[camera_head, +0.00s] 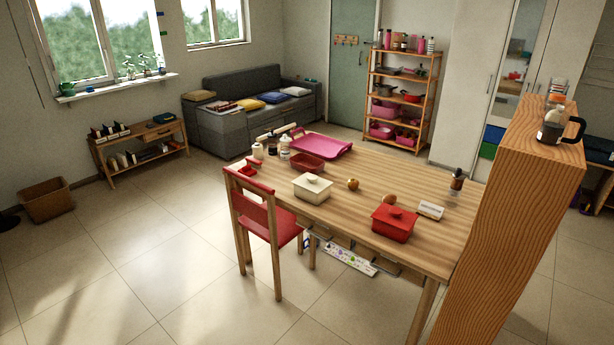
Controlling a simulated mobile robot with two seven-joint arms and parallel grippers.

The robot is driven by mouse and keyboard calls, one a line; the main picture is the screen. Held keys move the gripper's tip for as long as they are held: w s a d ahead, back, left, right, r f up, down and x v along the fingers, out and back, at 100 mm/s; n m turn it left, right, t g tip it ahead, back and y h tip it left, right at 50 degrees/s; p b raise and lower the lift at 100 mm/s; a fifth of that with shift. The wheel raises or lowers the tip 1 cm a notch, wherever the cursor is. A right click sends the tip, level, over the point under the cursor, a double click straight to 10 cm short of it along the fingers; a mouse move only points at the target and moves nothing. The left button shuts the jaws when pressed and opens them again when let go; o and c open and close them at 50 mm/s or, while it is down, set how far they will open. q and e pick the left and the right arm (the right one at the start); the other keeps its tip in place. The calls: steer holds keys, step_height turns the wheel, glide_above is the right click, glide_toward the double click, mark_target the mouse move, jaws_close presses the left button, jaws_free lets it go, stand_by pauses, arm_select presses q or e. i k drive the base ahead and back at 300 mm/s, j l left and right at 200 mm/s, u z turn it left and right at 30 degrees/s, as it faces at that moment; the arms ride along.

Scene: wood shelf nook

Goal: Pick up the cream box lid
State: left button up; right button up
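A cream box (312,194) stands on the wooden table, near its front left edge. Its cream lid (313,183) has a small knob on top and appears to sit closed on the box. Neither of my grippers is in view, and nothing touches the lid.
The wooden table (348,213) also holds a red lidded box (394,222), a magenta tray (320,146), a dark red dish (307,162), fruit, jars and a dark bottle (457,181). A red chair (262,221) stands at the table's left side. A tall wooden shelf side (505,210) stands at the right.

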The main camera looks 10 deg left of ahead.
mark_target(312, 181)
steer(key=i+u, duration=0.2)
steer(key=u, duration=0.15)
steer(key=i+l+u, duration=0.1)
steer(key=u, duration=0.25)
steer(key=i+l+u, duration=0.15)
steer(key=u, duration=0.15)
steer(key=i+l+u, duration=0.3)
steer(key=i+l, duration=0.55)
steer(key=l, duration=0.15)
